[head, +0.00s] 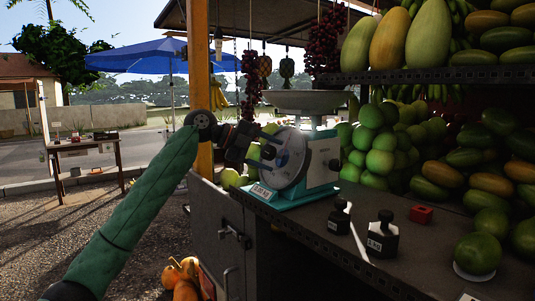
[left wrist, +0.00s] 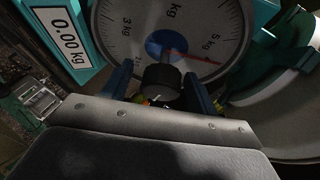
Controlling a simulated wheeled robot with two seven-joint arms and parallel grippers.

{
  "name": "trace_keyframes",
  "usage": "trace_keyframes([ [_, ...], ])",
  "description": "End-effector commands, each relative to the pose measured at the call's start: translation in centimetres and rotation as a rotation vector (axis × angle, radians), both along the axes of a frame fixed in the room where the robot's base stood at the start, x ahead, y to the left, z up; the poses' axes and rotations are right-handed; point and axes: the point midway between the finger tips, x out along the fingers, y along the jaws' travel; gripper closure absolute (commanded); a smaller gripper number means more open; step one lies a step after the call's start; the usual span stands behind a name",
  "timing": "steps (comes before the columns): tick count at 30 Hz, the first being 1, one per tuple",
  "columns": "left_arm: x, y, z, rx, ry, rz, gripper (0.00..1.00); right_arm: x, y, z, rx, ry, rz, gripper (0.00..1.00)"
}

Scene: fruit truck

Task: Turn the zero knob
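The weighing scale (head: 322,158) stands on the dark counter, with a teal base, a round white dial (head: 287,160) and a metal pan on top. In the left wrist view the dial (left wrist: 122,28) fills the top, with a red needle pointing right from its blue centre. A black zero knob (left wrist: 160,82) sticks out below the centre. A label (left wrist: 62,32) reads 0.00 kg. My left gripper (head: 268,151) is at the dial's face. Its two blue fingers (left wrist: 160,92) stand apart on either side of the knob; contact is not clear. My right gripper is not in view.
Green fruit (head: 380,140) is piled behind. A hanging post (head: 200,80) stands left of the scale, close to my left arm.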

Motion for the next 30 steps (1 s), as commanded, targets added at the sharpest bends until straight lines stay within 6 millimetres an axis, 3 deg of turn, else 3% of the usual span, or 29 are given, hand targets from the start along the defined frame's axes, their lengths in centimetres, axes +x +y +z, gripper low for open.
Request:
trace_keyframes([
  [11,-0.1,0.7,0.4,-0.002,-0.001,0.001,0.41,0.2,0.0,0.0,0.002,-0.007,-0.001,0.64],
  [24,-0.9,6.2,2.7,-0.002,-0.001,0.001,0.41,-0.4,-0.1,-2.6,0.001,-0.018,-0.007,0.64],
  [30,-1.0,7.1,3.1,0.000,0.000,0.000,0.41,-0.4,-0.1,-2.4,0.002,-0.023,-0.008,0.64],
])
